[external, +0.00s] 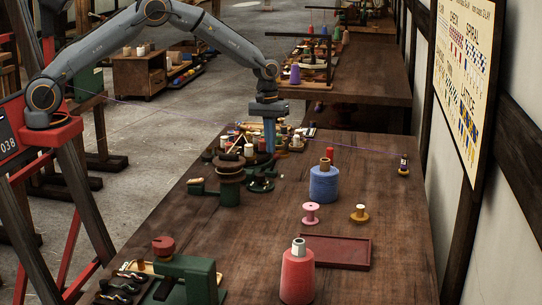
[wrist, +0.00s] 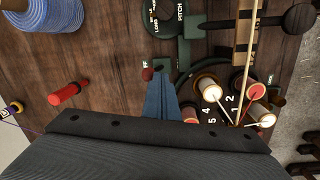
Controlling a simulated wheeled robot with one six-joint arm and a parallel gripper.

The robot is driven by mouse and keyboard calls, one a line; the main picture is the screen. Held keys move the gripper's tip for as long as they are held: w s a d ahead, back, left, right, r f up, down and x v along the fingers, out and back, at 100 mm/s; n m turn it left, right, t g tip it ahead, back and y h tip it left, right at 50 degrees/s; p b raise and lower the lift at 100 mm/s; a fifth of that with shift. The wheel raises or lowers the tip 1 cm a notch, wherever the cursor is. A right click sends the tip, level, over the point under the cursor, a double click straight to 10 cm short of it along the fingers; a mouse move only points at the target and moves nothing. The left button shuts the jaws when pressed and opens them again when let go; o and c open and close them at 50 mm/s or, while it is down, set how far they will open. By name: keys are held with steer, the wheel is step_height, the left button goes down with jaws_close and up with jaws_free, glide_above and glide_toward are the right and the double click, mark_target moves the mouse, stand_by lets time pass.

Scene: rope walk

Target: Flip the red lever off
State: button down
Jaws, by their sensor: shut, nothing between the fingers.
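In the wrist view a small dark red knob (wrist: 148,74), which looks like the end of the red lever, shows right at the tips of my gripper (wrist: 158,84). The blue fingers are together with nothing between them. I cannot tell whether they touch the knob. The rest of the lever is mostly hidden by the fingers. A dark green bracket (wrist: 183,52) and a dial marked PITCH (wrist: 165,15) lie just beyond. In the external view my gripper (external: 270,150) points down over the green device (external: 262,182) on the bench, and the lever cannot be made out there.
Several spools (wrist: 210,90) crowd close by the fingers. A green machine (external: 190,280) and red cone (external: 297,275) are nearer the camera.

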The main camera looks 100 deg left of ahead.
steer(key=shift+w+a+r+b, duration=0.1)
steer(key=shift+w+b, duration=0.3)
steer(key=shift+w, duration=0.1)
steer(key=shift+w+r, duration=0.1)
steer(key=shift+w, duration=0.3)
steer(key=shift+s, duration=0.15)
steer(key=shift+r, duration=0.2)
step_height(320, 180, up, 9)
steer(key=w+p, duration=0.1)
steer(key=w, duration=0.1)
steer(key=shift+w+a+r, duration=0.2)
steer(key=shift+w+a, duration=0.05)
steer(key=shift+w, duration=0.05)
